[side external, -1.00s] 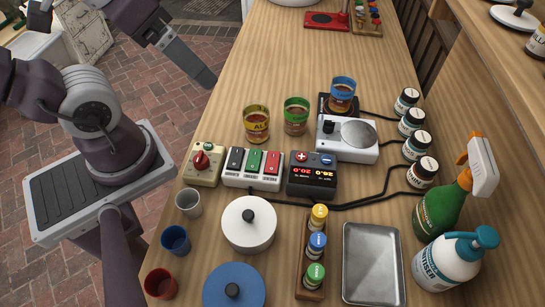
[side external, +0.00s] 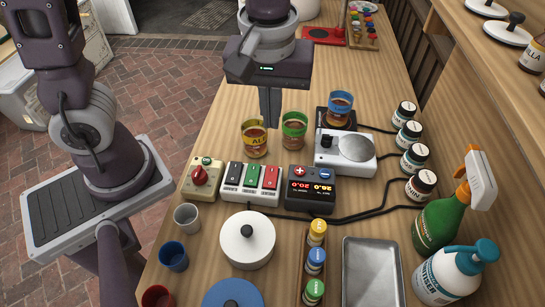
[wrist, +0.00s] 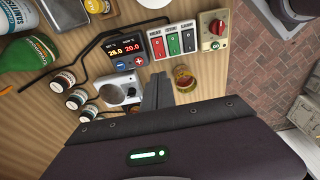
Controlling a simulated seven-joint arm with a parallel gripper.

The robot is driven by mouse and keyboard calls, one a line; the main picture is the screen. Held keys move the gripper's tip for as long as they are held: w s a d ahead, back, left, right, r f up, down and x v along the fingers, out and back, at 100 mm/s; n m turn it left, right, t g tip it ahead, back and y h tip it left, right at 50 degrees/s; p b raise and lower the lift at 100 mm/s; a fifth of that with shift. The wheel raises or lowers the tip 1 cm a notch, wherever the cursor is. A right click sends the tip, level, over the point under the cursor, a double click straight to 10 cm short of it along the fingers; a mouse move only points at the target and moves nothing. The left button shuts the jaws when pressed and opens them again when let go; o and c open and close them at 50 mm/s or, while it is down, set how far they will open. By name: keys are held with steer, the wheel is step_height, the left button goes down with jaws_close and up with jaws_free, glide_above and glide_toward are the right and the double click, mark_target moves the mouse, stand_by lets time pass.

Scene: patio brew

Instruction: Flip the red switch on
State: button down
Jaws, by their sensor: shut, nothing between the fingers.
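The red switch (side external: 271,176) is the rightmost rocker on a white switch box (side external: 250,197) in the side external view, beside a green rocker (side external: 252,174) and a dark one (side external: 235,173). In the wrist view the red switch (wrist: 157,47) is the leftmost of the three. I cannot tell its on or off position. My gripper (side external: 270,126) is shut and empty, pointing down above the table, behind the switch box and near the glass jars. Its fingers (wrist: 157,78) also show in the wrist view, apart from the switch.
A yellow-labelled jar (side external: 255,140) and a green-rimmed jar (side external: 294,130) stand just behind the switch box. A beige box with a red knob (side external: 202,178) is left of it and a dark display box (side external: 311,188) right. A white lidded pot (side external: 247,240) stands in front.

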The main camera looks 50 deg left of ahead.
mark_target(273, 168)
steer(key=f, duration=0.4)
steer(key=a+f, duration=0.1)
steer(key=f, duration=0.4)
steer(key=w+f, duration=0.1)
steer(key=f, duration=0.3)
steer(key=shift+w+a+f, duration=0.1)
steer(key=shift+a+f, duration=0.05)
steer(key=shift+f, duration=0.25)
steer(key=shift+f, duration=0.25)
steer(key=shift+r, duration=0.1)
steer(key=shift+s+d+r, duration=0.25)
steer(key=shift+s+d, duration=0.25)
